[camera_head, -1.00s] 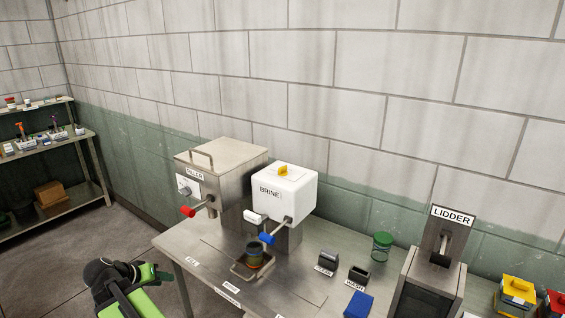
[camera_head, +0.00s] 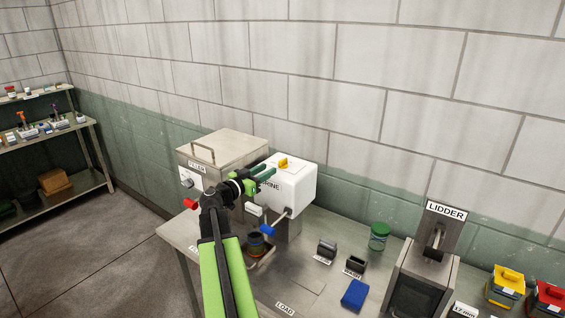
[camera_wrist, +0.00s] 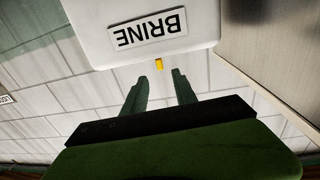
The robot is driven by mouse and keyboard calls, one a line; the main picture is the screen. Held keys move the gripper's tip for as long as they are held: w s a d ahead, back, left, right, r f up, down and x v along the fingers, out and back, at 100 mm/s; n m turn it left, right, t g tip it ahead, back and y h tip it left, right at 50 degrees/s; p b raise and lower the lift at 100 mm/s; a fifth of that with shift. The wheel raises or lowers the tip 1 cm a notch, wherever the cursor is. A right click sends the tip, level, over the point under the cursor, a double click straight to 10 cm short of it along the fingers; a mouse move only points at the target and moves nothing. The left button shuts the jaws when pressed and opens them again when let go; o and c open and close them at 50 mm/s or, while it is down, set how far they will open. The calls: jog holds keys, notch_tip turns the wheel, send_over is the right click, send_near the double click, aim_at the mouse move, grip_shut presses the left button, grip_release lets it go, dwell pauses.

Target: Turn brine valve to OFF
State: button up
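The white BRINE box (camera_head: 295,188) stands on a steel column on the bench. A yellow piece (camera_head: 283,162) sits on its top, and a lever with a blue handle (camera_head: 267,230) sticks out at its front, pointing down and left. I cannot tell which of these is the valve. My gripper (camera_head: 268,173) is raised in front of the box's upper left side. In the wrist view its two green fingers (camera_wrist: 162,72) are apart with nothing between them. The BRINE label (camera_wrist: 150,28) and the yellow piece's tip (camera_wrist: 158,64) lie just beyond the fingertips.
The FILLER box (camera_head: 222,155) with a red handle (camera_head: 191,203) stands left of the brine box. A jar (camera_head: 255,243) stands below the blue handle, partly behind my arm.

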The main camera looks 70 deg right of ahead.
aim_at(279, 163)
jog(key=x, duration=0.9)
jog(key=shift+d, duration=0.25)
grip_shut()
